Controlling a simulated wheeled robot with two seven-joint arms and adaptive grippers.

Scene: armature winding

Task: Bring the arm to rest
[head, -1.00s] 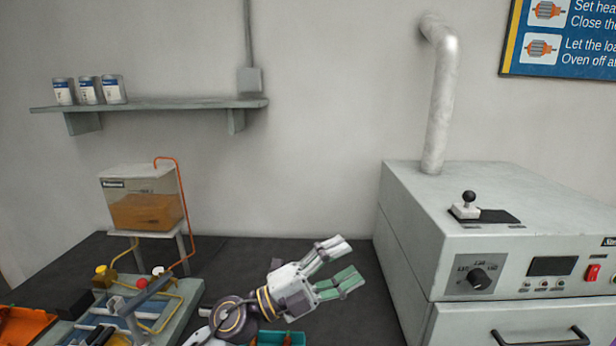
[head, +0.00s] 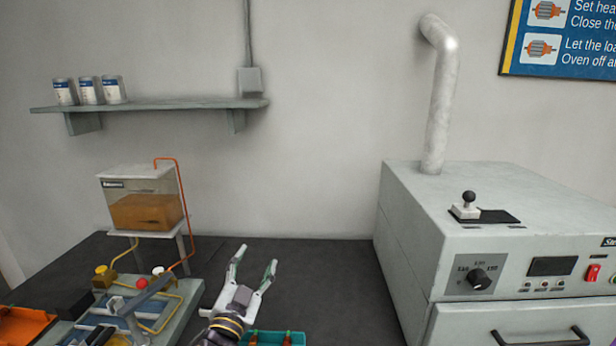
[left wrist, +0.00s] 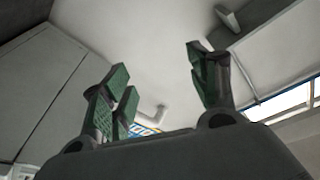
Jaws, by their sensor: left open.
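My left gripper (head: 254,270) is in the lower middle of the head view, above the dark bench (head: 330,278). Its two fingers are spread apart and point up and away, with nothing between them. In the left wrist view the green-padded fingers (left wrist: 162,92) are also wide apart and empty, with wall and ceiling behind them. My right gripper shows in neither view.
A grey oven (head: 410,250) with a pipe stands at the right. A tank of amber liquid (head: 146,212) stands at the left, beside a fixture with blue parts (head: 125,318). A teal tray (head: 278,338) lies near the gripper. The bench between is clear.

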